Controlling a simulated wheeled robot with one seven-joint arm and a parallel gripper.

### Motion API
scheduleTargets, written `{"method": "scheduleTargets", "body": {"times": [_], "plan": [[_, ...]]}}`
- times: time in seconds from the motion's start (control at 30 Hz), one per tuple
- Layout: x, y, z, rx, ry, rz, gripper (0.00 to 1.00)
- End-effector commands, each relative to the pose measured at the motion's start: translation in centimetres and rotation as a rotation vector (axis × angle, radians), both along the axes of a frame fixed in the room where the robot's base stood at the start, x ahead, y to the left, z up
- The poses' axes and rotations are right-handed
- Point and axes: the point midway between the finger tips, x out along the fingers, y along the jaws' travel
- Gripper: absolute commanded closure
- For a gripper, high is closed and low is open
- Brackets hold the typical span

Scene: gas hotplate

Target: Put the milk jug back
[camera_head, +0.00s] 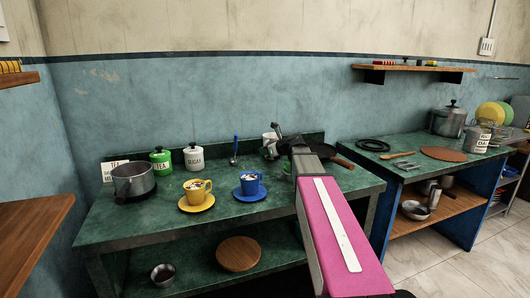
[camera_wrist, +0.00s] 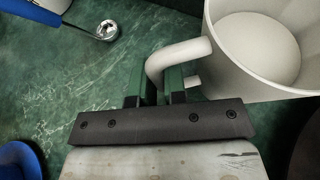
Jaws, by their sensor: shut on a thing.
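The white milk jug (camera_wrist: 262,50) is large at the upper right of the wrist view, its mouth facing the camera and its inside plain pale. My gripper (camera_wrist: 160,85) is shut on the jug's looped handle (camera_wrist: 178,56). In the head view the jug (camera_head: 269,141) shows small at the back of the green table (camera_head: 240,222), partly hidden by my gripper (camera_head: 283,145). I cannot tell if its base touches the tabletop.
A blue-handled ladle (camera_head: 234,150) is left of the jug. Blue (camera_head: 251,184) and yellow (camera_head: 196,191) cups on saucers stand in front. Green (camera_head: 160,160) and white (camera_head: 194,157) canisters and a pot (camera_head: 133,182) stand left. A dark pan (camera_head: 345,151) lies right, partly behind my arm.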

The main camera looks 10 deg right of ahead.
Motion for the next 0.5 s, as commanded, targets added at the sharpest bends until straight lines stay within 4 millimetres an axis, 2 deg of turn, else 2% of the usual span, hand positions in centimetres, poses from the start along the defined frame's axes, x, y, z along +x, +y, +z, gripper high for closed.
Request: {"method": "scheduleTargets", "body": {"times": [0.23,0.27,0.3,0.33,0.5], "plan": [[0.02,0.00,-0.21,0.000,-0.002,-0.001,1.00],[0.01,0.00,-0.20,0.000,0.000,0.000,0.78],[0.00,0.00,-0.18,0.000,0.000,0.000,0.65],[0.00,0.00,-0.18,0.000,0.000,0.000,0.62],[0.01,0.00,-0.17,0.000,0.000,0.000,0.62]]}}
